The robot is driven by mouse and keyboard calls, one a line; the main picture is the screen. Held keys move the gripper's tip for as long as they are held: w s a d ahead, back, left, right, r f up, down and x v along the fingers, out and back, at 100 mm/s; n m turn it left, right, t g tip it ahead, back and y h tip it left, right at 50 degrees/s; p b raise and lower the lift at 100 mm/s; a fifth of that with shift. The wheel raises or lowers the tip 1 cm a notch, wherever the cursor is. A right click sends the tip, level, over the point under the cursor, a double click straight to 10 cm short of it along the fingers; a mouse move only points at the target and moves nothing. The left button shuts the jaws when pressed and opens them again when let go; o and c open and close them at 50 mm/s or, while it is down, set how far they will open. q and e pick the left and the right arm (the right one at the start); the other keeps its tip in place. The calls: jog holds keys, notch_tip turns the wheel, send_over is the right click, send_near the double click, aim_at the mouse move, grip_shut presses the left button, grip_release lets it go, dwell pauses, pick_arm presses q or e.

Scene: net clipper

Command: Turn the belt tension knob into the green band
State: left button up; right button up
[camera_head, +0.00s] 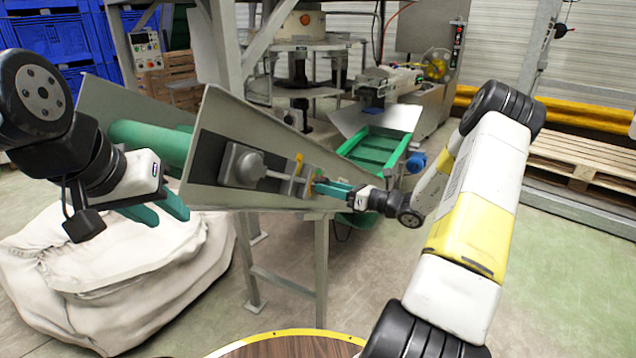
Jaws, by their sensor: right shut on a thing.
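The grey machine side panel (225,195) faces me in the middle, with a grey motor-like housing (243,165) and a yellow part (299,163) on it. My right gripper (320,188) reaches in from the right, its green fingers shut on the belt tension knob at the panel's right part. The fingers hide most of the knob. Small coloured marks show beside the fingertips, but the green band and the knob's pointer are too small to tell. My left gripper (160,212) is open and empty at the left, in front of the panel and apart from it.
A green roller (150,143) lies behind the panel's left part. A large white sack (110,275) stands at lower left, under my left gripper. A green conveyor (375,150) is behind at the right. A round wooden tabletop (300,347) is at the bottom.

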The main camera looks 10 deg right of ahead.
jog(key=shift+m, duration=8.9)
jog(key=shift+d+f, duration=0.1)
jog(key=o, duration=1.4)
jog(key=shift+c, duration=0.2)
jog(key=v, duration=0.7)
jog(key=shift+s+d, duration=0.25)
jog(key=shift+d, duration=0.05)
